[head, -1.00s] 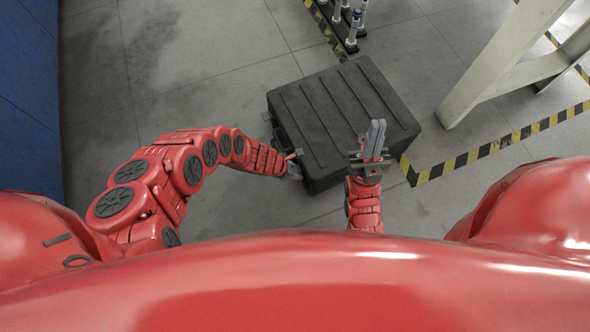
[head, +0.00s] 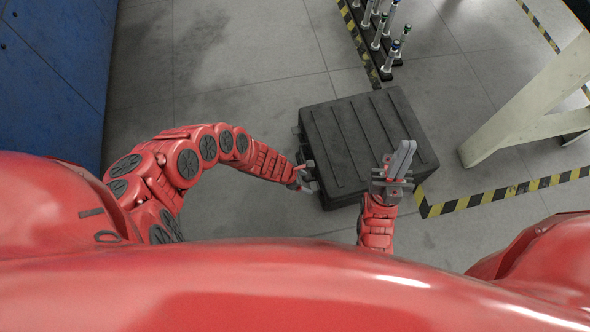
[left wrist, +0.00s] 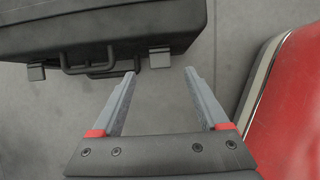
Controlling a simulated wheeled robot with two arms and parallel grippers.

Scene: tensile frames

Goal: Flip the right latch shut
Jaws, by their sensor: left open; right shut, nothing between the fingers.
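A closed black ribbed case (head: 350,135) lies on the floor; its front wall fills the top of the left wrist view (left wrist: 100,35). There, a dark handle (left wrist: 88,70) sits between a left latch (left wrist: 36,72) and the right latch (left wrist: 160,58), both small grey plates. Whether the right latch is flipped shut I cannot tell. My left gripper (head: 306,183) is open beside the case's left side. In the left wrist view its fingertips (left wrist: 162,73) straddle the line to the right latch, with no visible contact. My right gripper (head: 401,158) is shut and empty above the case's right part.
A dark rack with several upright tubes (head: 378,35) stands behind the case. A pale metal frame (head: 520,105) and yellow-black floor tape (head: 500,193) lie to the right. A blue wall (head: 55,65) is at far left. Floor left of the case is clear.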

